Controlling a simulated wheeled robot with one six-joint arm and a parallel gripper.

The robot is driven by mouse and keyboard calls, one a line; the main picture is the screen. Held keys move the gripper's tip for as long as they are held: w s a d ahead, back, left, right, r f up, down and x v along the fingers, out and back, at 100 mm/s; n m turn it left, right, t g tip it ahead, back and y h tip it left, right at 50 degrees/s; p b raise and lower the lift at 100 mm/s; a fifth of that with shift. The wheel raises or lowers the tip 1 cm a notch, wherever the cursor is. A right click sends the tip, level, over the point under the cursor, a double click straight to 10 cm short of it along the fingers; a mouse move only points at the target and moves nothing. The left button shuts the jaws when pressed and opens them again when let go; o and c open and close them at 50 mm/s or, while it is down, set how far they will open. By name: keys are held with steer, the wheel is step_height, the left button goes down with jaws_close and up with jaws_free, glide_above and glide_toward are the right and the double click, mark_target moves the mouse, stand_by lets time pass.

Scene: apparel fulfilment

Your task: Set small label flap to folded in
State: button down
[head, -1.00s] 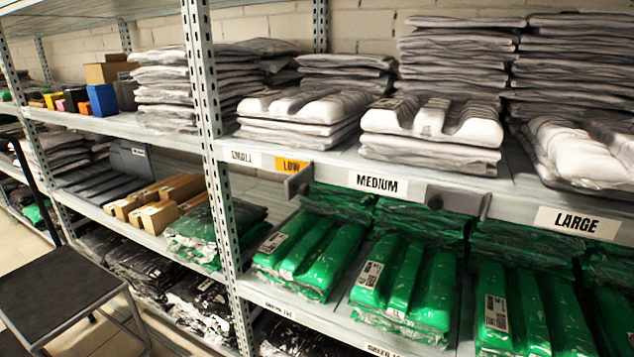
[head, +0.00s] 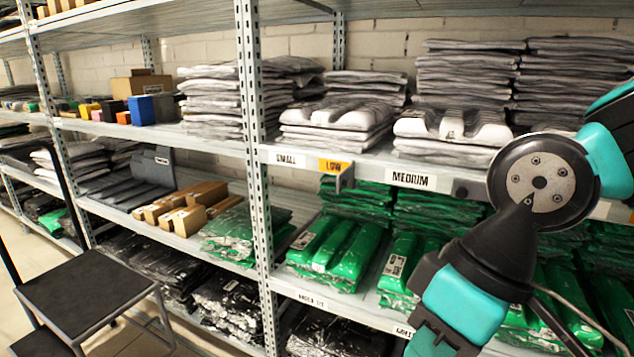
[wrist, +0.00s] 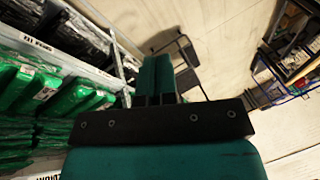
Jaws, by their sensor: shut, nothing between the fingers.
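The SMALL label (head: 290,160) is on the front edge of the upper shelf in the head view. Right beside it is a yellow LOW marker (head: 334,166). A small grey flap (head: 347,178) stands out from the shelf edge at the marker's right end. My gripper (wrist: 155,62) shows in the wrist view with its teal fingers together and nothing between them. It is over open floor, apart from the flap. My arm fills the right of the head view; the gripper is out of that frame.
The MEDIUM label (head: 411,180) is to the right on the same edge, with a grey piece (head: 468,188) partly behind my arm. Green bagged garments (head: 335,250) lie on the shelf below. A dark step stool (head: 85,290) stands at lower left.

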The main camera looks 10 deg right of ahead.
steer(key=shift+a, duration=0.1)
steer(key=w+d+r+m+t+p, duration=0.2)
steer(key=w+d+r+m+p, duration=0.1)
steer(key=w+p, duration=0.4)
steer(key=w+d+r+m+t+h+p, duration=0.1)
steer(key=w+d+r+m+t+p, duration=0.1)
steer(key=w+r+m+p, duration=0.3)
steer(key=w+d+r+m+t+h+p, duration=0.1)
steer(key=w+d+r+m+p, duration=0.3)
steer(key=w+p, duration=0.7)
steer(key=shift+r+m+t, duration=0.3)
steer(key=shift+r+t, duration=0.5)
steer(key=shift+t, duration=0.1)
steer(key=shift+f, duration=0.1)
steer(key=w+a+f+p, duration=0.3)
steer(key=w+a+f, duration=0.2)
steer(key=w+f, duration=0.2)
steer(key=shift+w+f, duration=0.35)
steer(key=shift+f, duration=0.25)
